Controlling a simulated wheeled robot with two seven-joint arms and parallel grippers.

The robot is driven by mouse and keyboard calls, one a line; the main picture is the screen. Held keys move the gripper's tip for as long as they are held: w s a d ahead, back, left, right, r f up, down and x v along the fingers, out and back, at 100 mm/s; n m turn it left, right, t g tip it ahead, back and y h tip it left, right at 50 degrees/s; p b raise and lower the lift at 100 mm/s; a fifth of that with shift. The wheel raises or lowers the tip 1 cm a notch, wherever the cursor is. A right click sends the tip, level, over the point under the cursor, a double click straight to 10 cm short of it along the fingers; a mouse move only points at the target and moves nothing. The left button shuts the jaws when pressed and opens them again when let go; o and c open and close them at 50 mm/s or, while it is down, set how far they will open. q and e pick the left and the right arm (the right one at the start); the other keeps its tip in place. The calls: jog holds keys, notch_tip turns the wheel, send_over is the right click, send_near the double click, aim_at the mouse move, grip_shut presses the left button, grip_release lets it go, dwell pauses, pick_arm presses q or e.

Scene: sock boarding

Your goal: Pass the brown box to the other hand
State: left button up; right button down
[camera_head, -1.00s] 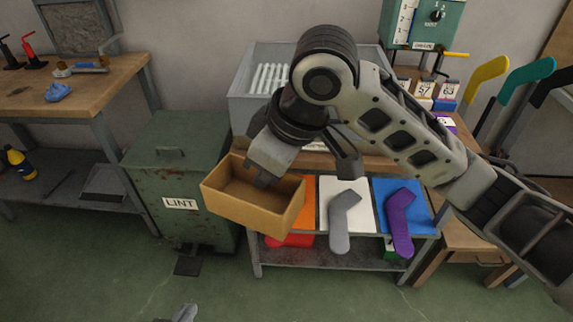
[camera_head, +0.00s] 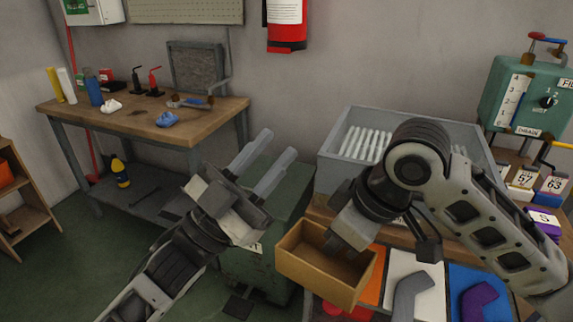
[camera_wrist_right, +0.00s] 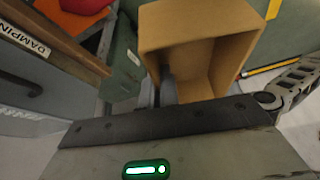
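The brown box (camera_head: 318,281), open at the top and empty as far as I see, hangs in the air in front of the lint bin (camera_head: 262,270). My right gripper (camera_head: 345,245) reaches into it from above and is shut on one wall. In the right wrist view the fingers (camera_wrist_right: 160,92) pinch the near left wall of the box (camera_wrist_right: 200,22). My left gripper (camera_head: 276,145) is raised to the left of the box, its two fingers apart, empty and pointing up and right. It does not touch the box.
A wooden workbench (camera_head: 205,125) stands at the back left. A grey tub (camera_head: 340,150) with white rods is behind my right arm. A table with coloured mats (camera_head: 410,265) and socks is at lower right. Clear floor (camera_head: 60,250) shows at left.

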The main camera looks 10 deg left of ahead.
pick_arm(q)
jog(key=s+d+r+m+g+h, duration=0.3)
jog(key=s+d+r+m+g, duration=0.1)
jog(key=m+g, duration=0.7)
jog(key=s+d+r+m+g+h, duration=0.3)
jog(key=s+d+r+m+g, duration=0.15)
jog(key=m+g, duration=0.6)
jog(key=s+d+f+m+g+y, duration=0.1)
jog(key=s+d+m+g+y, duration=0.35)
jog(key=m+g+y, duration=0.2)
jog(key=t+y, duration=1.2)
jog(key=y, duration=0.5)
send_over(297, 251)
jog(key=f, duration=1.8)
jog(key=shift+s+a+f, duration=0.2)
jog(key=shift+s+f, duration=0.05)
jog(key=shift+s, duration=0.05)
